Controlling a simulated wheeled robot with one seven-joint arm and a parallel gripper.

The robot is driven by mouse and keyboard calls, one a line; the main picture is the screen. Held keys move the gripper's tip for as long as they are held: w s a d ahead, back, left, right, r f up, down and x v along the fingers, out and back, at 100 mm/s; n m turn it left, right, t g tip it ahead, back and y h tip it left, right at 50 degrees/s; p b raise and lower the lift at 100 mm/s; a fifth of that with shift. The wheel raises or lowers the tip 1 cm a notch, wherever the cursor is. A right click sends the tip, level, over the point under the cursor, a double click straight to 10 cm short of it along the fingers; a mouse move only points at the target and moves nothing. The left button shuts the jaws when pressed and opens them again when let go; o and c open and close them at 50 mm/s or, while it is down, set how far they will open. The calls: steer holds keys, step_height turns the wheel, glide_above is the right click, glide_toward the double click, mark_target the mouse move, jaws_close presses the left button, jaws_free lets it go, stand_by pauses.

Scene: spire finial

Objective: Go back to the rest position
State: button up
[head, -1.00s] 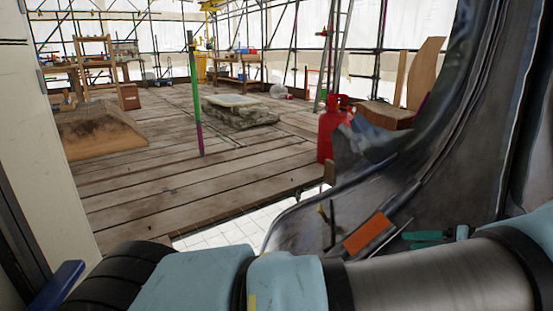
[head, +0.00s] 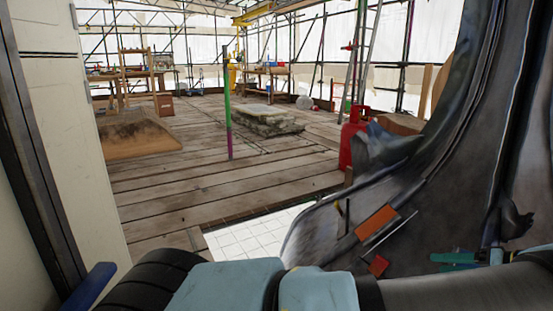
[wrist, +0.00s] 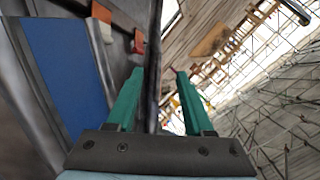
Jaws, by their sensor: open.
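My gripper (wrist: 157,72) is in the wrist view, its two teal fingers apart. A dark upright edge passes between or behind them; I cannot tell whether it touches. No held object shows. In the head view, teal finger-like bars (head: 457,258) show at the lower right, apparently my gripper, beside a large dark curved sheet-like form (head: 440,185). My light blue and grey arm crosses the bottom of that view.
An orange block (head: 376,222) and a smaller red-orange piece (head: 378,265) are close to the gripper. A cream panel (head: 75,130) is close at left.

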steer(key=w+a+r+n+g+h, duration=0.1)
steer(key=w+a+g, duration=0.4)
steer(key=a, duration=0.7)
steer(key=w+a+r+n+g+h, duration=0.1)
steer(key=w+a+g, duration=0.2)
steer(key=w+a, duration=0.65)
steer(key=s+a+r+h, duration=0.2)
steer(key=s+a+r, duration=0.15)
steer(key=a, duration=0.55)
steer(key=s+a+r+n+h, duration=0.1)
steer(key=s+a+r+h, duration=0.1)
steer(key=s+a, duration=0.45)
steer(key=s+a+r+h, duration=0.2)
steer(key=a+r, duration=0.1)
steer(key=a, duration=0.7)
step_height(320, 180, up, 34)
steer(key=p, duration=3.4)
steer(key=shift+s+a, duration=0.3)
steer(key=shift+a, duration=0.05)
